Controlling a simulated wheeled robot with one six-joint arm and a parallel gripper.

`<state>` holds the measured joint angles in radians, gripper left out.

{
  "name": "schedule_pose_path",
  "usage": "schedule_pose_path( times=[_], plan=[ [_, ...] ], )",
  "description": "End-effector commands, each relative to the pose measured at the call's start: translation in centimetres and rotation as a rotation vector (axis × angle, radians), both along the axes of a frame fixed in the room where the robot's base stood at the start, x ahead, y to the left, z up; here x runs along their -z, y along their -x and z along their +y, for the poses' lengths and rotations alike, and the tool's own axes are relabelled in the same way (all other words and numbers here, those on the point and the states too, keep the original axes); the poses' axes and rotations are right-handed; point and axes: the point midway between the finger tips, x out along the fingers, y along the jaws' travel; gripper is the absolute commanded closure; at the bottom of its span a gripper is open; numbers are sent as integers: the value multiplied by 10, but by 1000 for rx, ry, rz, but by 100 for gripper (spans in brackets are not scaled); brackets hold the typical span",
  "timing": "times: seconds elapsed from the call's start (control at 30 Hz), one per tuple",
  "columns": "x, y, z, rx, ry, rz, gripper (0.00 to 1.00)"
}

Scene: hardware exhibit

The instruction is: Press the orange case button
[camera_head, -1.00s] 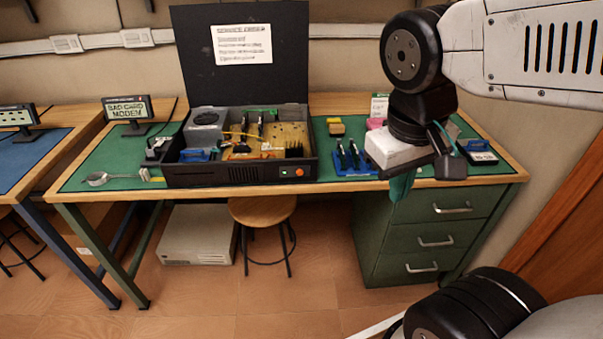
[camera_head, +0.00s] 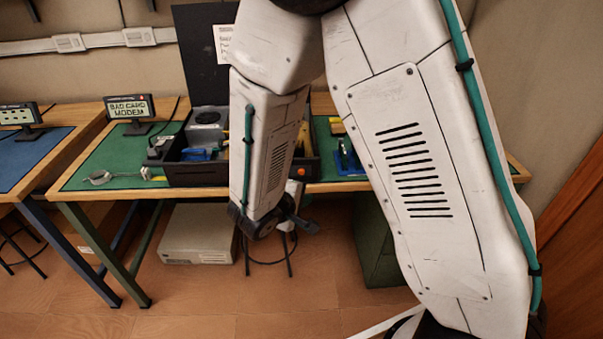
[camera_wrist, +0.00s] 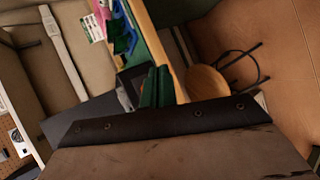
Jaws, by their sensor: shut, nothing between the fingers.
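The black computer case (camera_head: 195,174) stands open on the green-matted bench in the head view, its lid raised behind it. My arm covers most of its middle and right front. In the wrist view my gripper's dark green fingers (camera_wrist: 157,87) are together and empty. They are seen against the bench's front edge and dark surfaces that look like the case. I cannot tell their distance from the case. My fingers are hidden behind my arm in the head view.
A wooden stool (camera_wrist: 207,82) stands below the bench edge in the wrist view. A beige computer (camera_head: 199,235) lies on the floor under the bench. A small sign (camera_head: 129,107) stands at the bench's back left. Green drawers (camera_head: 376,240) are partly covered by my arm.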

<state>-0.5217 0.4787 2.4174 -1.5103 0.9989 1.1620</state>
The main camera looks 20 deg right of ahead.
Motion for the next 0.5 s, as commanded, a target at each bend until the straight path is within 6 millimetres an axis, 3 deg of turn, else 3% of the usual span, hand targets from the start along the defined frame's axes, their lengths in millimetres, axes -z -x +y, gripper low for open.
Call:
schedule_pose_path(
  times=[0.1, 0.5],
  plan=[
    [12, -2, 8, -36, 3, 3, 100],
    [12, -4, 8, -40, 2, 1, 100]
  ],
)
